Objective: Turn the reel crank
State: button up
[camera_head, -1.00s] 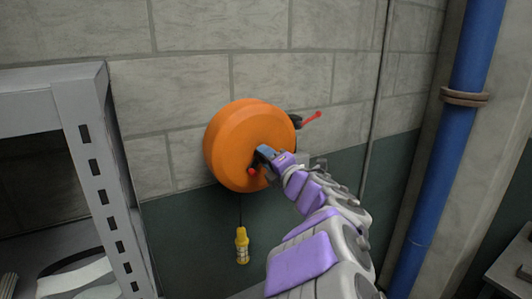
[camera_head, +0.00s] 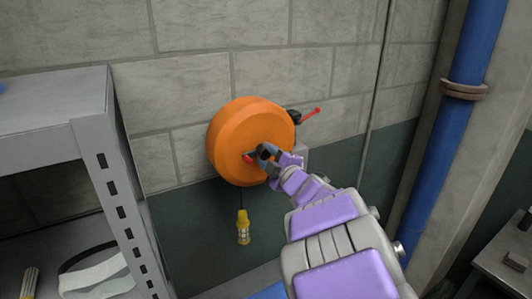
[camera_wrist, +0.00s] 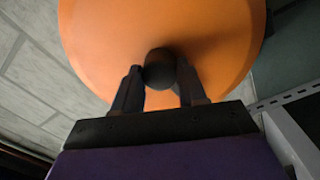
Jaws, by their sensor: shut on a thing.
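The round orange reel (camera_head: 240,133) is mounted on the block wall in the middle of the head view. It also fills the upper part of the wrist view (camera_wrist: 120,30). My gripper (camera_head: 257,156) is at the reel's lower front face. In the wrist view its two fingers (camera_wrist: 158,86) are on either side of a dark round crank knob (camera_wrist: 160,64), holding it. A small red piece (camera_head: 248,158) shows beside the fingertips. The rest of the crank is mostly hidden by the gripper.
A red-tipped lever (camera_head: 310,116) sticks out at the reel's right. A yellow fitting (camera_head: 243,228) hangs below the reel. A grey metal shelf (camera_head: 60,98) stands at left. A blue pipe (camera_head: 450,130) runs up the right.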

jog(key=shift+d+f+m, duration=0.2)
jog(key=shift+f+m, duration=0.1)
jog(key=shift+f, duration=0.25)
jog(key=o, duration=1.1)
jog(key=shift+w+r, duration=0.1)
jog(key=shift+r, duration=0.05)
jog(key=shift+c, duration=0.2)
jog(key=shift+r, duration=0.15)
jog(key=b+v, duration=0.3)
jog(key=v, duration=1.4)
jog(key=shift+s, duration=0.2)
